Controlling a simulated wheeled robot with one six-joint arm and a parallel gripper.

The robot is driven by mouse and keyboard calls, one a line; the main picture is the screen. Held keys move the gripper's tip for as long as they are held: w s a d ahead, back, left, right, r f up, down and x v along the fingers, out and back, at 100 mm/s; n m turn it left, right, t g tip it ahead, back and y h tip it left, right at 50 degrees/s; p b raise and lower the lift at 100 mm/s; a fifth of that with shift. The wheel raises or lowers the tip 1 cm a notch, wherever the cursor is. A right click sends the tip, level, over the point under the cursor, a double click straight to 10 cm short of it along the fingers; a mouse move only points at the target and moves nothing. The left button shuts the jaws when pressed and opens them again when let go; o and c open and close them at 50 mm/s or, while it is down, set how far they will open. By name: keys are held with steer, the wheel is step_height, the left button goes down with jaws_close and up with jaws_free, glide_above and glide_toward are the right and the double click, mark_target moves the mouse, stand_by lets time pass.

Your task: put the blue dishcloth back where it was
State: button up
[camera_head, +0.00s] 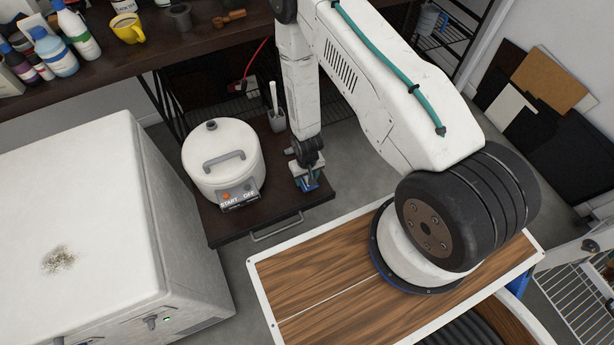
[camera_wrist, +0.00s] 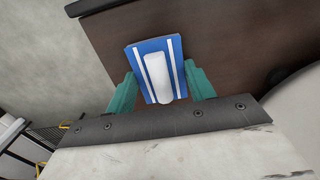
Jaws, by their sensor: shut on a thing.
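The blue dishcloth (camera_wrist: 144,53) has white stripes and lies between the two teal fingers of my gripper (camera_wrist: 162,78) in the wrist view. A rounded white shape runs down its middle. In the head view my gripper (camera_head: 306,177) points down over the front right part of a small dark table (camera_head: 235,223), and a bit of the blue dishcloth (camera_head: 310,187) shows below it. My gripper is shut on the dishcloth. I cannot tell whether the cloth touches the table top.
A white lidded cooker (camera_head: 205,170) marked START and OFF stands left of my gripper. A pot with a white-handled tool (camera_head: 276,120) stands behind it. A large white cabinet (camera_head: 85,215) is at left. A dark shelf (camera_head: 200,38) at the back holds bottles and a yellow mug (camera_head: 128,30).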

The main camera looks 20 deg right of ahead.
steer(key=o, duration=1)
step_height(320, 180, up, 12)
step_height(320, 180, up, 32)
glide_above(307, 177)
steer(key=d, duration=0.1)
steer(key=shift+t, duration=0.6)
steer(key=s+r, duration=0.6)
steer(key=s, duration=0.1)
steer(key=s+d+r, duration=0.1)
steer(key=s+r, duration=0.6)
steer(key=s+d+r, duration=0.1)
steer(key=s+r, duration=0.5)
steer(key=s, duration=0.2)
steer(key=shift+r, duration=0.2)
